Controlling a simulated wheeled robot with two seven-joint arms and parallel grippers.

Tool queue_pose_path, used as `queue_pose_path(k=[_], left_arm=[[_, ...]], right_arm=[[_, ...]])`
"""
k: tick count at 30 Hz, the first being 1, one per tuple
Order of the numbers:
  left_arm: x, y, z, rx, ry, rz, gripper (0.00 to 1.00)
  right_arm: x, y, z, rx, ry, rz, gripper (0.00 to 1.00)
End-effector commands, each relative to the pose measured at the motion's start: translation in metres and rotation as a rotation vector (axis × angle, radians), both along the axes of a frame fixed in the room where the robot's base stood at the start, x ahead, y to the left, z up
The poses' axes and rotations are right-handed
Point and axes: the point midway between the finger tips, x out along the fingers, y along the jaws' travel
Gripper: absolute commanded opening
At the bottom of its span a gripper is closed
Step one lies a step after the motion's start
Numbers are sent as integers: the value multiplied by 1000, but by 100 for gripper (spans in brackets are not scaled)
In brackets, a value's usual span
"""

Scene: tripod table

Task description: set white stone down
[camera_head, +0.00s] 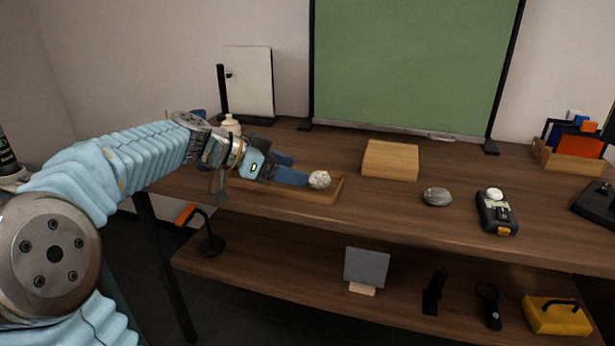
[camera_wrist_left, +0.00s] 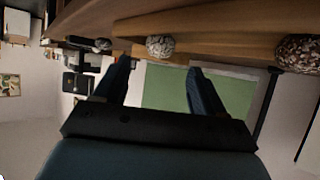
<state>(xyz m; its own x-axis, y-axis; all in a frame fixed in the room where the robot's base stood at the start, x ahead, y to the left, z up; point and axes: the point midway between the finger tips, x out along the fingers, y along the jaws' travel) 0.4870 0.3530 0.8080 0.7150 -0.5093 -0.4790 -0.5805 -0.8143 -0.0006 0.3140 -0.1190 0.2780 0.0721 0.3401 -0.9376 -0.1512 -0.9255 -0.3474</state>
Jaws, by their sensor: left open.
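The white stone (camera_head: 319,180), pale and speckled, rests at the right end of a shallow wooden tray (camera_head: 290,197) on the table. In the left wrist view the white stone (camera_wrist_left: 160,45) lies just beyond the fingertips, between their lines and apart from them. My left gripper (camera_head: 300,171) is open and empty, low over the tray, with its blue fingers pointing right at the stone; both fingers also show in the wrist view (camera_wrist_left: 160,68). A darker speckled stone (camera_wrist_left: 298,52) shows only in the wrist view. The gripper hides part of the tray in the head view.
A wooden block (camera_head: 390,160) stands right of the tray. A grey stone (camera_head: 437,197) and a black device (camera_head: 497,212) with a white round thing on it lie further right. A green board (camera_head: 415,65) stands behind. Bare tabletop lies between the tray and grey stone.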

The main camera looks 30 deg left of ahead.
Motion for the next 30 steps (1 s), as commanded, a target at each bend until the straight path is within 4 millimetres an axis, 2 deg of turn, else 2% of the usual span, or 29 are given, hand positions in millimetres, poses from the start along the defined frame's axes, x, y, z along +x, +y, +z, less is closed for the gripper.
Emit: queue_pose_path(k=[3, 9, 30], left_arm=[[-18, 13, 12, 2, -2, 1, 70], [-37, 26, 25, 0, 0, 0, 70], [-40, 28, 27, 0, 0, -1, 70]], right_arm=[[0, -1, -3, -1, -1, -2, 0], [1, -2, -4, -2, -2, -3, 0], [1, -2, -4, -2, -1, -3, 0]])
